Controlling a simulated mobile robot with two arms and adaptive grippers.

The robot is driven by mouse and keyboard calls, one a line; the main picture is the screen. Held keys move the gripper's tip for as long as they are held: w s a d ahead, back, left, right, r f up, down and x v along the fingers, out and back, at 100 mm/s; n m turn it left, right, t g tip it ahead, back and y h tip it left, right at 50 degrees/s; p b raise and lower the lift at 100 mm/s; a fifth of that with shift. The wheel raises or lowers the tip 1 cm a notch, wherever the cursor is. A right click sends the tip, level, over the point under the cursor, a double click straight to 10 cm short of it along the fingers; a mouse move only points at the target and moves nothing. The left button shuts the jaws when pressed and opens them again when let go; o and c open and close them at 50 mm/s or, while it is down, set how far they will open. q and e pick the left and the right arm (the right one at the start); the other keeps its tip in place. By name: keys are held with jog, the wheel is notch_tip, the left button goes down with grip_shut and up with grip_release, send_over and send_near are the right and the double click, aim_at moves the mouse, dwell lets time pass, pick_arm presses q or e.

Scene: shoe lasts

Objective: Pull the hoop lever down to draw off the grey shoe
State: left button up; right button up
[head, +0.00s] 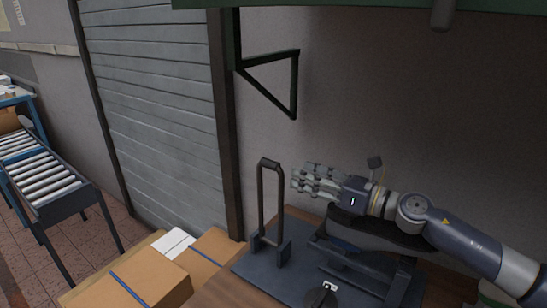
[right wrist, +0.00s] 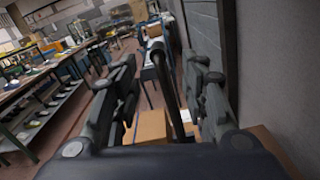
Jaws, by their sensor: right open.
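The hoop lever (head: 261,198) is a dark, narrow frame standing upright on a dark base plate (head: 262,268). My right gripper (head: 297,178) is open just right of the hoop, fingers pointing left towards its upper part. In the right wrist view the hoop's dark bar (right wrist: 168,90) rises between the two spread fingers (right wrist: 163,67), and I see no finger closed on it. A dark, long shape, seemingly the grey shoe (head: 378,232), lies below my right wrist, partly hidden by it. My left gripper is not in view.
Cardboard boxes (head: 130,280) stand left of the bench. A green bracket (head: 275,58) hangs from the wall above the hoop. A round dark knob (head: 320,298) sits at the plate's front. A roller conveyor (head: 42,175) stands far left.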

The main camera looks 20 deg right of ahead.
aim_at(272, 161)
jog(key=w+a+p, duration=0.1)
jog(key=w+a+r+p, duration=0.1)
jog(key=shift+w+a+p, duration=0.25)
jog(key=shift+a+p, duration=0.05)
jog(key=shift+p, duration=0.05)
jog(key=x, duration=0.1)
jog(key=p+x, duration=0.1)
jog(key=x, duration=0.1)
jog(key=p+x, duration=0.1)
jog(key=x, duration=0.1)
jog(key=shift+w+f, duration=0.25)
jog(key=shift+f, duration=0.1)
jog(key=shift+w+a, duration=0.35)
jog(key=shift+w+f, duration=0.1)
jog(key=shift+c, duration=0.5)
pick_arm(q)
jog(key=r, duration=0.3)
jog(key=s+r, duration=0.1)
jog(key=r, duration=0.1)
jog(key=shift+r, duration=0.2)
pick_arm(e)
grip_shut()
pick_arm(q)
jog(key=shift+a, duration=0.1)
